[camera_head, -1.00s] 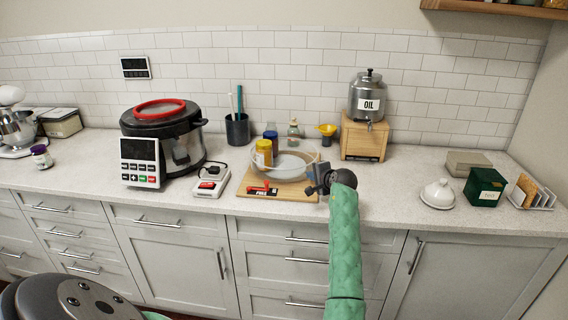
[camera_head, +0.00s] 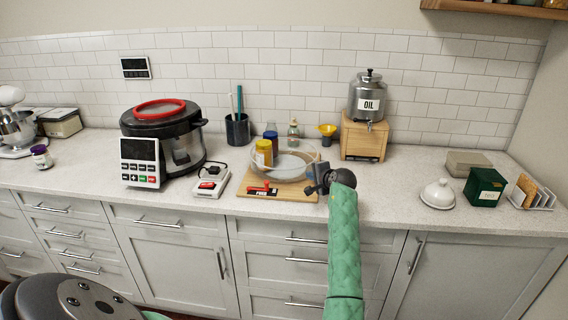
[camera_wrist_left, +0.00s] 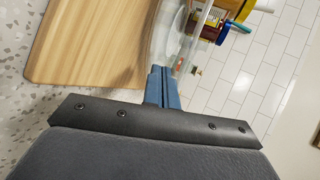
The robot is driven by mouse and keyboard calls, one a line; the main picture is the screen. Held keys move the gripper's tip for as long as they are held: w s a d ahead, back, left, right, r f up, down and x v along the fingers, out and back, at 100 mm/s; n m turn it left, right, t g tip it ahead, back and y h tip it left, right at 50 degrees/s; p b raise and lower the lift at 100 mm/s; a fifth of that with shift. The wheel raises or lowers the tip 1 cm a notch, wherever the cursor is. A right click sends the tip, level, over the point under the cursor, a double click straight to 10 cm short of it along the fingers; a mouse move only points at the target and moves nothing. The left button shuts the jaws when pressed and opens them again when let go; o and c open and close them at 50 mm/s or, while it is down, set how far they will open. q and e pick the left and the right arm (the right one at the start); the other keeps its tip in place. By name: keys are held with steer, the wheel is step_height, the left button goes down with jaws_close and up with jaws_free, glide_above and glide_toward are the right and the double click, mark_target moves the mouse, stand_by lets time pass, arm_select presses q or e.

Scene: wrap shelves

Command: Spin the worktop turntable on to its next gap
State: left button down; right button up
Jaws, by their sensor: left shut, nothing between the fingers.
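The turntable (camera_head: 283,174) is a round tray with a clear raised rim on a wooden board (camera_head: 247,189) on the worktop. A yellow-lidded jar (camera_head: 264,153) stands at its left side, and a blue jar (camera_head: 271,139) is at its back. A label strip (camera_head: 262,192) with red lies on the board's front. My left gripper (camera_head: 314,176) is at the turntable's right edge. In the left wrist view its blue fingers (camera_wrist_left: 163,84) are together and empty, beside the clear rim (camera_wrist_left: 168,35); I cannot tell whether they touch it. My right gripper is out of view.
A black cooker (camera_head: 180,140) and a white scale (camera_head: 211,180) stand left of the board. A utensil cup (camera_head: 238,130) is behind. An oil dispenser (camera_head: 367,97) on a wooden stand (camera_head: 363,138) is behind right. The worktop right of my arm is clear up to a white dish (camera_head: 438,196).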

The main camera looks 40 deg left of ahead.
mark_target(296, 174)
arm_select(q)
steer(key=shift+w+a, duration=0.2)
steer(key=shift+a, duration=0.45)
steer(key=shift+s+r+p, duration=0.1)
steer(key=shift+s+p, duration=0.3)
steer(key=shift+p, duration=0.15)
steer(key=shift+s+a+p, duration=0.15)
steer(key=shift+s+p, duration=0.15)
steer(key=shift+s, duration=0.2)
steer(key=shift+s+a+p, duration=0.6)
steer(key=shift+s+p, duration=0.05)
steer(key=shift+p, duration=0.1)
steer(key=shift+d, duration=0.1)
